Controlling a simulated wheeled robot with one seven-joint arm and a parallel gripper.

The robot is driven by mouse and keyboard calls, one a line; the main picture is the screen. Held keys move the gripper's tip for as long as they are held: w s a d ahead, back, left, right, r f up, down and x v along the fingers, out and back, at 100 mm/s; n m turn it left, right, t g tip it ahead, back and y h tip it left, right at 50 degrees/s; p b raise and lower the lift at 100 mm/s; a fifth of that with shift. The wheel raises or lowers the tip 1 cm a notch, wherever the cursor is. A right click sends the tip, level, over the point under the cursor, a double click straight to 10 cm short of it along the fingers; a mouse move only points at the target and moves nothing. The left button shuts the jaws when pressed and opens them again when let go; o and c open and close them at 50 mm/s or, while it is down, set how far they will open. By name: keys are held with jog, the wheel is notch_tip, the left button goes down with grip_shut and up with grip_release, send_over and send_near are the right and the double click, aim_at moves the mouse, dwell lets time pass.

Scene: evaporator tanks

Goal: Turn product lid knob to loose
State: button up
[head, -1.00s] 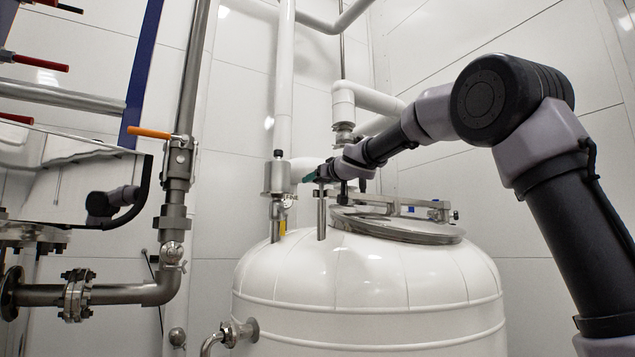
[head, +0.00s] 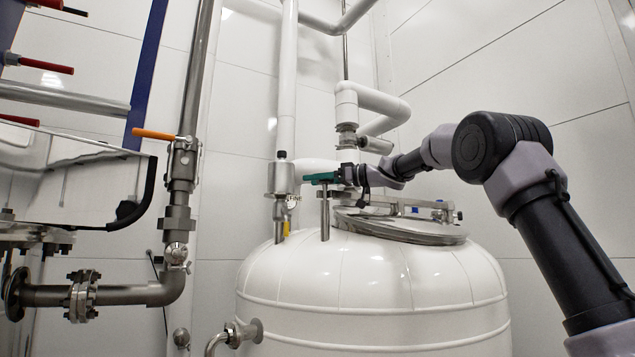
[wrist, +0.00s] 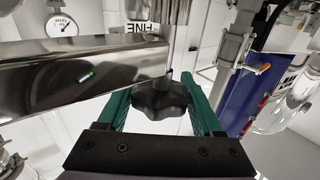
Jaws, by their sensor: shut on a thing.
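The product lid knob (wrist: 160,99) is a black, lobed knob. In the wrist view it sits between the two green fingers of my gripper (wrist: 158,90), beside the end of a shiny metal bar (wrist: 75,78). My gripper is shut on it. In the head view the green fingers of my gripper (head: 322,178) are at the left of the lid, above the tank top; the knob cannot be made out there. The round metal lid (head: 398,228) lies on the white tank (head: 370,275).
A valve fitting (head: 281,180) and a thin upright post (head: 325,215) stand close to my gripper. White pipes (head: 372,100) run above and behind it. A steel pipe with an orange-handled valve (head: 152,134) is at the left. Free air lies above the lid's right side.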

jog(key=shift+s+n+g+y, duration=0.2)
jog(key=shift+n+g, duration=0.6)
jog(key=shift+g, duration=0.4)
jog(key=shift+s+n+g+y, duration=0.2)
jog(key=shift+n+g, duration=0.6)
jog(key=shift+g, duration=0.4)
jog(key=o, duration=1.3)
jog(key=shift+o, duration=0.2)
jog(key=shift+g, duration=0.4)
jog(key=d, duration=1)
jog(key=shift+d, duration=0.35)
